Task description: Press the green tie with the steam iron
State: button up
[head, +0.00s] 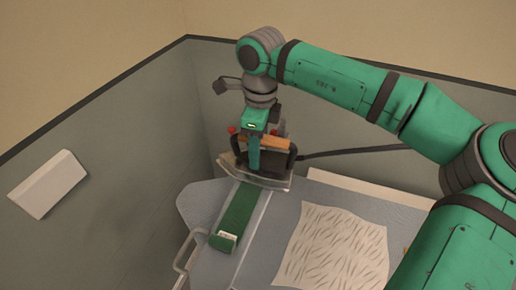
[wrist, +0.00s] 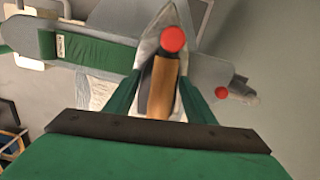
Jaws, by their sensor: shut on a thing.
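The green tie (head: 236,212) lies along the grey ironing board (head: 190,203), with its near end and a pale label toward the front. It also shows in the wrist view (wrist: 100,53). The steam iron (head: 276,182) has a metal soleplate and a tan handle and sits over the far part of the tie. I cannot tell if its soleplate touches the tie. My gripper (head: 254,160) is above the iron, shut on its handle. In the wrist view the fingers flank the tan handle (wrist: 163,85), with a red knob in front. The tie under the iron is hidden.
A dark cord (head: 350,153) runs right from the iron. Grey walls stand close behind and left, with a white box (head: 47,184) on the left wall.

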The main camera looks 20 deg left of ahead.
jog(key=shift+s+a+f, duration=0.1)
jog(key=shift+s, duration=3.6)
jog(key=shift+s, duration=0.1)
jog(key=shift+s+a, duration=0.1)
jog(key=shift+s, duration=1.75)
